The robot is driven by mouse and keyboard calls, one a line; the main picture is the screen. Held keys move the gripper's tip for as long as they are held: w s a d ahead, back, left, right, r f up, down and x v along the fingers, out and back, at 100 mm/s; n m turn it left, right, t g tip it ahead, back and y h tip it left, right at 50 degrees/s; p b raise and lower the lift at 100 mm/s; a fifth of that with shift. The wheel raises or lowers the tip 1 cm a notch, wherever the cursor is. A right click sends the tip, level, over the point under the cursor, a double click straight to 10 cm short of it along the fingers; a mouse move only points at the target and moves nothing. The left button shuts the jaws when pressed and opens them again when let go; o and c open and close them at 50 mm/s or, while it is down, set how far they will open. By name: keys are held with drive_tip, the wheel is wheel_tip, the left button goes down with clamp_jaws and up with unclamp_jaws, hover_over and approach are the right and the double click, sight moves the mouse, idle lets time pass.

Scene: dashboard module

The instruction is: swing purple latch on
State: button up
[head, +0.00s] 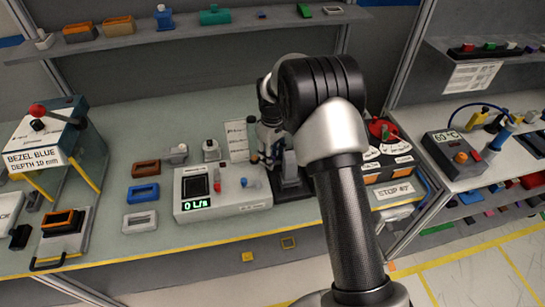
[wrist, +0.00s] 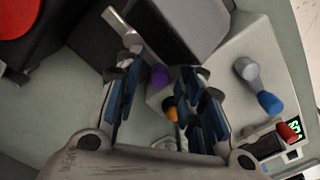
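A small purple knob (wrist: 160,76), which looks like the purple latch's end, shows in the wrist view beside a dark upright panel. My gripper (wrist: 155,88) is open, its blue-padded fingers on either side of the purple knob in the picture. I cannot tell how far the knob is from the fingers, and no contact is clear. A yellow-orange knob (wrist: 171,113) shows lower, close to the right finger. In the head view my gripper (head: 266,140) is at the bench, right of the 0 L/s box, and my arm hides the purple latch.
The grey 0 L/s box (head: 205,206) has a blue lever (wrist: 268,102) and a red knob (wrist: 288,132). A red round part (head: 382,130) stands right of my arm. A shelf (head: 180,33) runs above.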

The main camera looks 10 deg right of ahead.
clamp_jaws()
idle(0.5)
